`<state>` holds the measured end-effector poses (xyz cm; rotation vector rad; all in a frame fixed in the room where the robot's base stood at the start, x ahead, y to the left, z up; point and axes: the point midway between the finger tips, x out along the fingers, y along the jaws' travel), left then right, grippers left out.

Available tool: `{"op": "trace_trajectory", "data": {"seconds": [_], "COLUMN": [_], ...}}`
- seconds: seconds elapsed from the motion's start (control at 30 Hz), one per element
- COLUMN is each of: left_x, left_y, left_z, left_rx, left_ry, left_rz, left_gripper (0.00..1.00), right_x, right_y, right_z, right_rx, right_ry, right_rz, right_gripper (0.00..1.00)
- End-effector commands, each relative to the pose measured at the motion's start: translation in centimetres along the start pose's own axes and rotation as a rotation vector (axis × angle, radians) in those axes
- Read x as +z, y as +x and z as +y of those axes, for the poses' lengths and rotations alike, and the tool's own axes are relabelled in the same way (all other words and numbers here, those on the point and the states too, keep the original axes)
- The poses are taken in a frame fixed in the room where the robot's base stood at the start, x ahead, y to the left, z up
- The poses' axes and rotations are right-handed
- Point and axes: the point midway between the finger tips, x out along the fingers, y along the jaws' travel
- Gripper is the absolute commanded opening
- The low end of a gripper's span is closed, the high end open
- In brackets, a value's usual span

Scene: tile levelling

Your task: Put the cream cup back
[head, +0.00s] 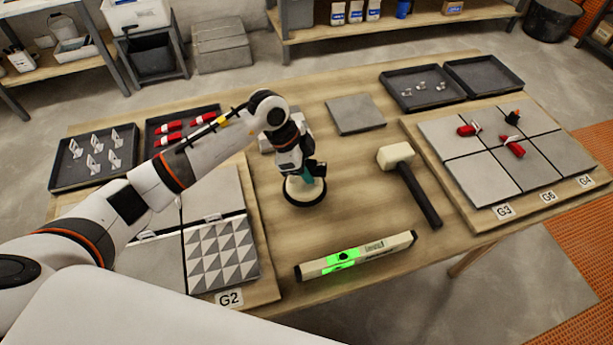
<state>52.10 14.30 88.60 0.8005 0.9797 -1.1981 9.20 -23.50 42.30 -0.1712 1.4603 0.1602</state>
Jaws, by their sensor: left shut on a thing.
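The cream cup (303,192) is a round cream suction cup with a black rim and a teal part on top. It is in the middle of the table, level with the board. My left gripper (307,172) comes down over it from above and is shut on its top part, which the fingers partly hide. I cannot tell whether the cup's rim touches the wood or hangs just above it. My right gripper is not in view.
A mallet (410,185) lies right of the cup, and a spirit level (356,256) in front. Tiled boards flank them, the left one marked G2 (229,299). A grey tile (355,114) lies behind. Trays with clips (94,157), red wedges (183,127) and small parts (416,88) stand farther back.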

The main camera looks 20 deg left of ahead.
Motion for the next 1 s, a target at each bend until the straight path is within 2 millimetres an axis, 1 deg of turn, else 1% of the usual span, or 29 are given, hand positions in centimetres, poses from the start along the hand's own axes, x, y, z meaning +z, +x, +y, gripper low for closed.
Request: {"op": "trace_trajectory", "data": {"seconds": [0.1, 0.2, 0.57, 0.6, 0.7, 1.0], "left_x": [-0.6, -1.0, -1.2, -1.3, -1.3, -1.2], "left_y": [1.5, 2.6, 3.0, 3.0, 3.0, 2.9], "left_z": [0.0, 0.0, 0.0, 0.0, 0.0, 0.0], "left_rx": [-0.002, -0.001, 0.001, 0.0, -0.001, 0.0], "left_ry": [-0.003, -0.002, 0.0, -0.001, -0.001, -0.001], "left_rz": [0.0, -0.001, -0.001, 0.001, 0.001, 0.001], "left_gripper": [0.0, 0.0, 0.0, 0.27, 0.42, 0.42], "right_x": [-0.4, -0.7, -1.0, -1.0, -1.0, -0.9], "right_y": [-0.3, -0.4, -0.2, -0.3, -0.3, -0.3], "right_z": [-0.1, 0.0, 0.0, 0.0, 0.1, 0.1], "right_rx": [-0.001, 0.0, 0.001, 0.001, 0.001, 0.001], "right_ry": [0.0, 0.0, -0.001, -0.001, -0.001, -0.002], "right_rz": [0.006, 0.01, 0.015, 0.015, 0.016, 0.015], "right_gripper": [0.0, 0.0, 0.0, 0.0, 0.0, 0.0]}}
